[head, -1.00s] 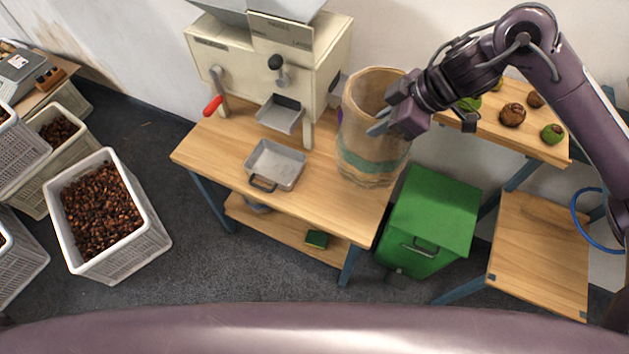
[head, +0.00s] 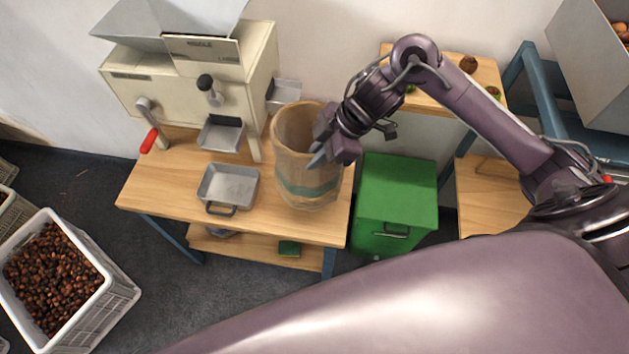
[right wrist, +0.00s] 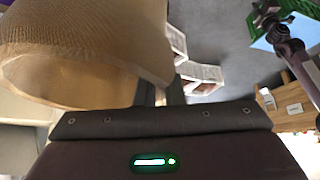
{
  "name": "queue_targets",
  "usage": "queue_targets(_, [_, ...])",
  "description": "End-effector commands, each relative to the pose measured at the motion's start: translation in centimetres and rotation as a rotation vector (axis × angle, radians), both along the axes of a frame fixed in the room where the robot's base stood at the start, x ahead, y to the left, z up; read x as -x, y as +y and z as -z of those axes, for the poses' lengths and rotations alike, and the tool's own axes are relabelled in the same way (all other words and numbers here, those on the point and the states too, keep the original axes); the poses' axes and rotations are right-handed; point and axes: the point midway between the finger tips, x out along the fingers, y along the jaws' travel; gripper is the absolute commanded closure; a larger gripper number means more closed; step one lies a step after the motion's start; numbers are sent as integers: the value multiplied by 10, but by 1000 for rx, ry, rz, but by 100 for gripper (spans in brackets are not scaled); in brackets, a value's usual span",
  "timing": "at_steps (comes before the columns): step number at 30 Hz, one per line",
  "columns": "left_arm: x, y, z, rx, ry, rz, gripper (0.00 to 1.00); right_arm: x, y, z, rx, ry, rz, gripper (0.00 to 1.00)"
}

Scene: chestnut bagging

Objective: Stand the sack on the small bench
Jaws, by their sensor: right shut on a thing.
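The sack (head: 308,178) is tall, tan and open-topped with a teal band. It stands upright over the right end of the wooden worktable, and I cannot tell whether its base touches the top. My right gripper (head: 322,152) is shut on the sack's right upper side. In the right wrist view the sack's pale woven wall and open mouth (right wrist: 85,60) fill the upper left. A low wooden bench (head: 485,195) is at the right, partly hidden by my right arm. My left gripper is not in view.
The worktable (head: 160,190) holds a cream machine (head: 150,85) and a metal tray (head: 228,185). A green bin (head: 398,195) stands between the worktable and the low bench. A higher shelf (head: 430,97) is behind it. A crate of chestnuts (head: 112,300) is on the floor at left.

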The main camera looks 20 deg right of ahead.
Motion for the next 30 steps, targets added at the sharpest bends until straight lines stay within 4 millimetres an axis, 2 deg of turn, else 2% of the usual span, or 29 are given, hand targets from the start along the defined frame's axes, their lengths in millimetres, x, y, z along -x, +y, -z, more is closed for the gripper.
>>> queue_targets(6, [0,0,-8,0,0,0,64,0,0,42,-1,0,2,100])
queue_targets(14, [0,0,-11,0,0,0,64,-1,0,64,-1,-4,1,100])
queue_targets(21, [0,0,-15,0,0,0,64,-1,0,95,-1,-4,2,100])
queue_targets(30, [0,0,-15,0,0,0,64,-2,0,102,0,-7,0,100])
